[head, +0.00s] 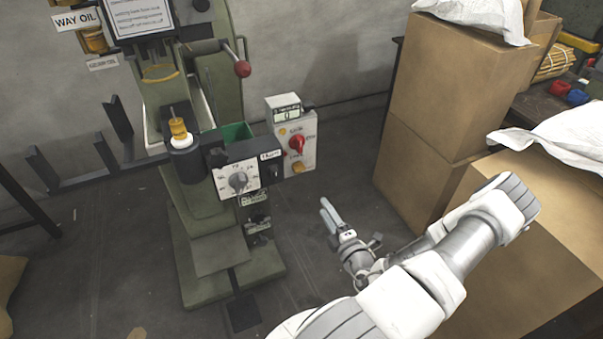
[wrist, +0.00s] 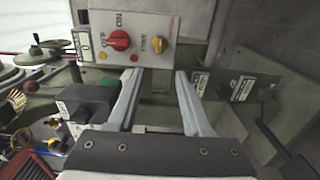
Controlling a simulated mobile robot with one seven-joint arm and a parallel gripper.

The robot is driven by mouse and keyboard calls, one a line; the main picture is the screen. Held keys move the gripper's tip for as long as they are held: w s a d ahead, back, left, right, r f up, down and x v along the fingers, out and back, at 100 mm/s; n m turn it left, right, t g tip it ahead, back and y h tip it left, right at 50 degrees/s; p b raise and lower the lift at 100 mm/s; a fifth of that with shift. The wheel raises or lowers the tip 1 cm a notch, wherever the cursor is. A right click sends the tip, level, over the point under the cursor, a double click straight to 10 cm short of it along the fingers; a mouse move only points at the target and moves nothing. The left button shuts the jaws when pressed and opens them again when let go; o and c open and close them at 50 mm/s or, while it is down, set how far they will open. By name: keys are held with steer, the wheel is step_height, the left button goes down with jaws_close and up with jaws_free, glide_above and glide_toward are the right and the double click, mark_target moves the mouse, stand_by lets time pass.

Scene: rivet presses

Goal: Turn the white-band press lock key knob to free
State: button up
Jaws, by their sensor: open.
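A green press (head: 205,215) with a white band (head: 181,142) around a yellow-topped post stands left of centre in the head view. On its right is a pale control box with a red knob (head: 297,143), which also shows above my fingers in the wrist view (wrist: 119,40). A grey pointer knob (head: 238,180) sits on a white dial plate at the press front.
Stacked cardboard boxes (head: 430,100) stand to the right, with another carton (head: 545,200) beside my arm. A lever with a red ball (head: 242,68) sticks out above the dial. Dark floor (head: 320,185) is clear between press and boxes.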

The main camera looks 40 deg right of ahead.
mark_target(301, 172)
steer(key=b+x, duration=0.4)
steer(key=x, duration=1.1)
steer(key=shift+w, duration=0.4)
steer(key=shift+w+d, duration=0.1)
steer(key=shift+w, duration=0.5)
steer(key=shift+r, duration=0.1)
jaws_close()
